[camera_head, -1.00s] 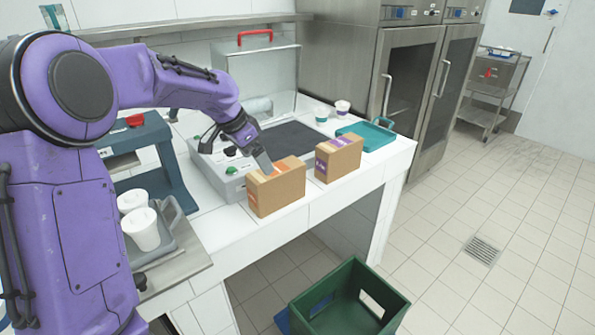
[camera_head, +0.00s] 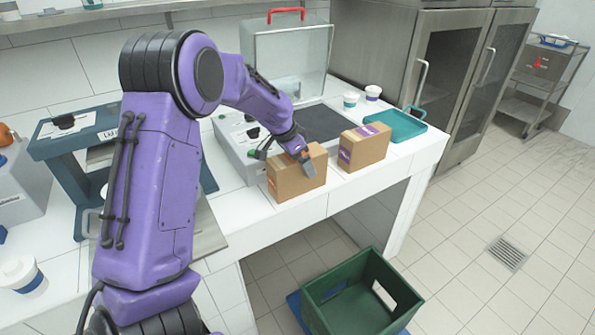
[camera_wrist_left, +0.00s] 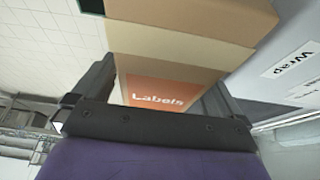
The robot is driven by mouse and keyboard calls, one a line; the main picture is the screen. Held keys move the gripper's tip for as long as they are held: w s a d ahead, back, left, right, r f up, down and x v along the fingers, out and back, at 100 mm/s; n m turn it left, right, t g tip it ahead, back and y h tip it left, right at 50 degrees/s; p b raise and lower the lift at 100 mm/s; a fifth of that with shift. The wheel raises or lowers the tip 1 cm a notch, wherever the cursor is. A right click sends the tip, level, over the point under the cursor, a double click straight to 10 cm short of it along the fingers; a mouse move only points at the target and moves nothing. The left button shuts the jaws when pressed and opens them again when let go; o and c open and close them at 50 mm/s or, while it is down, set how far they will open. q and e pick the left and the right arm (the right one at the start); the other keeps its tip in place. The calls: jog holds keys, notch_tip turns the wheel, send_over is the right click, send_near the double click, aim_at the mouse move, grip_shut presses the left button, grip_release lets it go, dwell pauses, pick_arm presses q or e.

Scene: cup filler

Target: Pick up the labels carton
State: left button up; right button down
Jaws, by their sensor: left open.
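The labels carton (camera_head: 293,184) is a brown box with an orange label, standing upright on the white counter near its front edge. In the left wrist view its orange face with the word "Labels" (camera_wrist_left: 158,98) shows between my fingers. My left gripper (camera_head: 307,167) is at the top of this carton. In the left wrist view the open fingers (camera_wrist_left: 160,85) are on either side of the carton; I cannot tell whether they touch it. Part of the gripper's far side is hidden in the head view. My right gripper is not in view.
A similar carton with a purple label (camera_head: 366,150) stands just to the right. Behind it are a teal tray (camera_head: 408,132) and two small cups (camera_head: 351,99). A grey wrap machine (camera_head: 238,150) is behind the labels carton. A green crate (camera_head: 345,321) is on the floor in front.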

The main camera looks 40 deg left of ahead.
pick_arm(q)
jog(key=shift+f, duration=0.25)
dwell(0.5)
jog(key=c, duration=1.3)
